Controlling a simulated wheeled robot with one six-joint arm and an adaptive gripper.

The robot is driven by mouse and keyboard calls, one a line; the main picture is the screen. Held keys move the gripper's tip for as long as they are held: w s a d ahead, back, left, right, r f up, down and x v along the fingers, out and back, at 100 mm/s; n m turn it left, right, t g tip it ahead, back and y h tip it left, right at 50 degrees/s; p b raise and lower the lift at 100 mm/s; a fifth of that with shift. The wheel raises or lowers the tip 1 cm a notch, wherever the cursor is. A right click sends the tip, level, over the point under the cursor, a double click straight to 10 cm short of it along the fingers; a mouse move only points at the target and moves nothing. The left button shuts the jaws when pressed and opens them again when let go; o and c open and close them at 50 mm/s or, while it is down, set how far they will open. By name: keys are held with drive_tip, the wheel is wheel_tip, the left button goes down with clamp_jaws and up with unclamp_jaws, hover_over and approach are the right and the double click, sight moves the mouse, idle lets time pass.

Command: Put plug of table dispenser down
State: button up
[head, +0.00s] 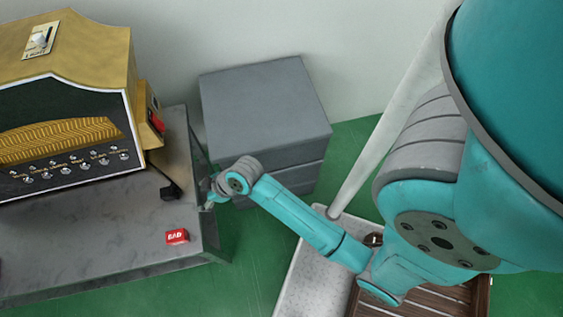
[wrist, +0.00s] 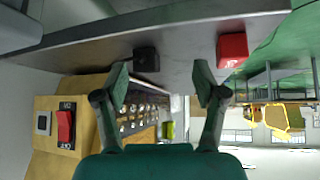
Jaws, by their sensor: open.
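The black plug (head: 172,192) lies on the grey table, right of the gold and black table dispenser (head: 118,82). A short dark cord runs from it toward the dispenser's side. In the wrist view the plug (wrist: 146,58) appears between my fingertips, nearer the left finger, with no visible contact. My gripper (head: 209,199) is at the table's right edge, to the right of the plug. In the wrist view my gripper (wrist: 162,80) has its two fingers wide apart with nothing held. The dispenser (wrist: 50,110) shows a red switch on its side.
A red block marked BAD (head: 177,236) sits on the table (head: 90,245) near its front right; it also shows in the wrist view (wrist: 232,48). A grey cabinet (head: 262,105) stands behind my arm. Green floor (head: 245,255) is clear right of the table.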

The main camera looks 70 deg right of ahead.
drive_tip(key=s+a+r+m+t+h, duration=0.2)
drive_tip(key=s+m+t, duration=0.1)
drive_tip(key=s, duration=1.3)
drive_tip(key=s+r+m+t, duration=0.1)
drive_tip(key=s+r+t, duration=0.3)
drive_tip(key=s+r, duration=0.9)
wheel_tip(320, 180, up, 3)
drive_tip(key=shift+s+a+r+h, duration=0.1)
drive_tip(key=shift+s+a+h, duration=0.1)
drive_tip(key=shift+s+h, duration=0.1)
